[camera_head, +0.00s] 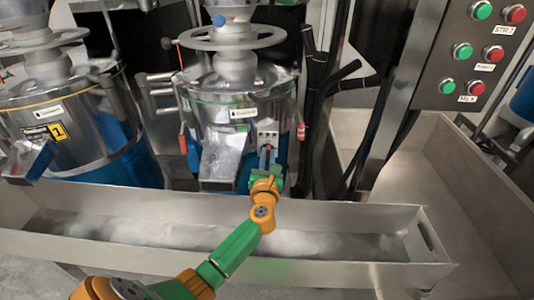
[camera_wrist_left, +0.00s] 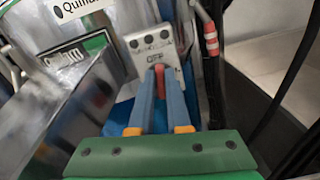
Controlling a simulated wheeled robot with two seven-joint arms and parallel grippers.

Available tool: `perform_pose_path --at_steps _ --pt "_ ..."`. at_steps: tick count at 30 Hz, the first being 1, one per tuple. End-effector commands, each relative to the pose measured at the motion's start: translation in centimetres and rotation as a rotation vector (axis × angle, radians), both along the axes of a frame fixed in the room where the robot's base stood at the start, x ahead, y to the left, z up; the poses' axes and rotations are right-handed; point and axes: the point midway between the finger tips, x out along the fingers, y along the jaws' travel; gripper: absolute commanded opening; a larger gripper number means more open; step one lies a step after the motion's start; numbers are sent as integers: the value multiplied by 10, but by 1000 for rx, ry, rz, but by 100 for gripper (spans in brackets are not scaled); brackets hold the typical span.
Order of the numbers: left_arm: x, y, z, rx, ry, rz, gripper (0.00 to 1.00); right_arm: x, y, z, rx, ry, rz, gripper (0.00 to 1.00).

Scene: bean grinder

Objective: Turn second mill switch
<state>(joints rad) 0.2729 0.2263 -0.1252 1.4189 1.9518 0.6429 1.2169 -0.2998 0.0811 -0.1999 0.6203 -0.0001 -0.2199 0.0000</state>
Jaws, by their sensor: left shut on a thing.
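The second mill (camera_head: 240,105) is a steel drum with a blue lower part, in the middle of the head view. Its switch plate (camera_head: 267,135) is light grey and sits low on the mill's right front. In the left wrist view the plate (camera_wrist_left: 155,58) carries a red switch lever (camera_wrist_left: 160,78). My left gripper (camera_head: 268,160) reaches up to the plate. In the wrist view the blue fingers of my left gripper (camera_wrist_left: 162,85) are on both sides of the red lever and shut on it. My right gripper is out of view.
The first mill (camera_head: 65,120), with a yellow label, stands at the left. A long metal trough (camera_head: 130,205) runs in front of both mills. A panel of green and red buttons (camera_head: 475,50) is at the upper right. Black hoses (camera_head: 325,110) hang right of the second mill.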

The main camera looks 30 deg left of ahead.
Motion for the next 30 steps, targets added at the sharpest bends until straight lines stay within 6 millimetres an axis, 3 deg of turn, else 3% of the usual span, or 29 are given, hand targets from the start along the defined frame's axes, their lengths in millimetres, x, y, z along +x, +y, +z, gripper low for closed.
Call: perform_pose_path --at_steps 9,30 --pt "2 -3 1 248 156 1 0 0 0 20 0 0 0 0" --pt "5 -7 -5 815 500 2 0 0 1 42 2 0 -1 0"
